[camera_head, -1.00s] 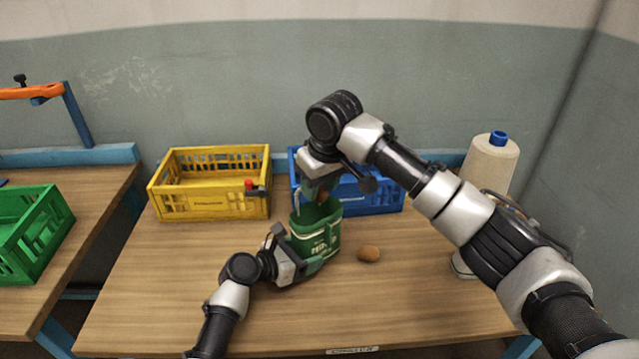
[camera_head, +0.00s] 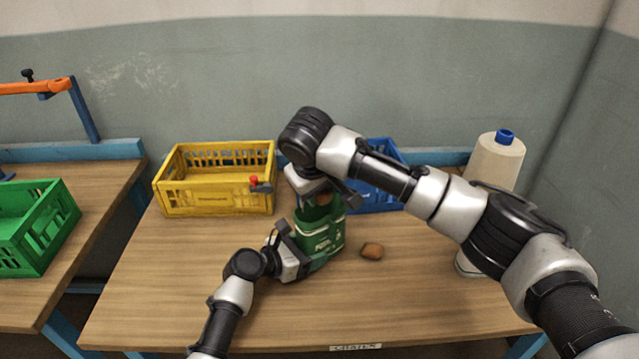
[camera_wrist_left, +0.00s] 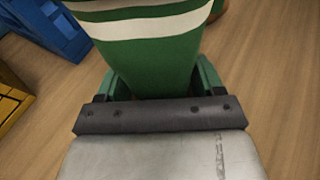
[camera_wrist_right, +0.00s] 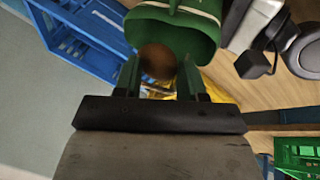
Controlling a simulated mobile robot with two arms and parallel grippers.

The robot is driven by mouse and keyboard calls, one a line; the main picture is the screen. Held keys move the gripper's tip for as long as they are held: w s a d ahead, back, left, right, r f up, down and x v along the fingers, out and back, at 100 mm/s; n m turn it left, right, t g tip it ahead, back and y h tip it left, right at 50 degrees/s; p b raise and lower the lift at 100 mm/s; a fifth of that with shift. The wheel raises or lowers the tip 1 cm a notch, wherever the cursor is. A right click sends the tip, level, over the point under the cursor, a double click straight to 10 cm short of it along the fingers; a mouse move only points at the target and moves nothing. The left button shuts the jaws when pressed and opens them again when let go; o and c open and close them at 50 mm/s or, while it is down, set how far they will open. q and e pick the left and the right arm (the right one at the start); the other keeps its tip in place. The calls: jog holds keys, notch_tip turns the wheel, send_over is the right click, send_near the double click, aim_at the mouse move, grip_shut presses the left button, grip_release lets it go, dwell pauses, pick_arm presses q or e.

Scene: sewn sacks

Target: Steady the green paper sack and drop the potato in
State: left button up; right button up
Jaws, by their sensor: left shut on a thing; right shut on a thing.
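The green paper sack (camera_head: 328,240) with white bands stands open on the table; it fills the top of the left wrist view (camera_wrist_left: 150,60). My left gripper (camera_head: 303,263) is shut on the sack's side, low on its left. My right gripper (camera_head: 320,198) is shut on a brown potato (camera_wrist_right: 157,61) and points down at the sack's mouth from above. In the head view the held potato (camera_head: 323,199) is at the sack's opening, partly hidden by the gripper; I cannot tell how deep it is. A second potato (camera_head: 372,250) lies on the table right of the sack.
A yellow crate (camera_head: 217,200) stands behind left and a blue crate (camera_head: 380,200) behind the sack. A large thread cone (camera_head: 495,160) stands at right. A green crate (camera_head: 30,240) is on the left table. The front of the wooden table (camera_head: 400,305) is clear.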

jog(key=shift+f, duration=1.35)
jog(key=o, duration=0.9)
jog(key=v, duration=1.2)
